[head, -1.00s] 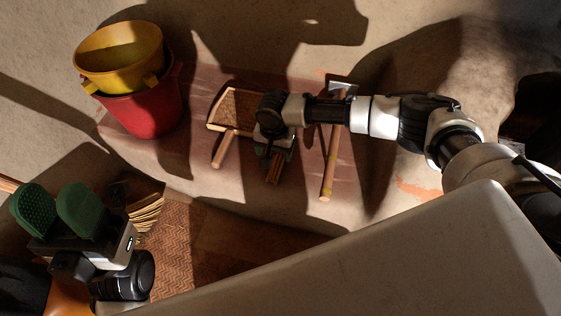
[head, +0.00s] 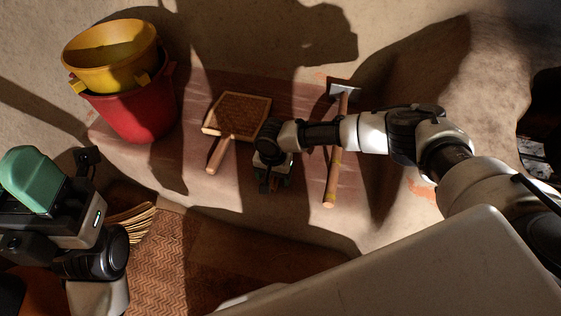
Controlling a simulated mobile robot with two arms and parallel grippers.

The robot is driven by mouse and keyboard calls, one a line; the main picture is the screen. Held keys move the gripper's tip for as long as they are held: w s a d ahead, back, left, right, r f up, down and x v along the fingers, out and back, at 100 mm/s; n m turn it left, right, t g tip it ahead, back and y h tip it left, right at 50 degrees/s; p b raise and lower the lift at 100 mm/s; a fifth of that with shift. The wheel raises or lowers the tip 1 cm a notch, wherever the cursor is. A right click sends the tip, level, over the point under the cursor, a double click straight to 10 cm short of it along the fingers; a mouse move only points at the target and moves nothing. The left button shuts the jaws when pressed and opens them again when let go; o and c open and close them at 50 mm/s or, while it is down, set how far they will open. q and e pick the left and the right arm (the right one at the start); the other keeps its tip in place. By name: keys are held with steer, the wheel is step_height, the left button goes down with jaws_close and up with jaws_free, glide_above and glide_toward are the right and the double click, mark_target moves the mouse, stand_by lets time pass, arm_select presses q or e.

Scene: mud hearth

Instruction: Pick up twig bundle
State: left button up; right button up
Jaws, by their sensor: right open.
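My left gripper (head: 33,180) is at the left edge, away from the ledge. One green finger pad shows clearly, and I cannot tell how far apart its fingers are.
A wooden paddle-like tool (head: 237,114) with a handle lies left of my right gripper. A hammer-like tool (head: 337,150) lies to its right. A yellow bucket (head: 110,55) sits in a red bucket (head: 135,110) at the back left.

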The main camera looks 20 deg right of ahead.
steer(key=c, duration=1)
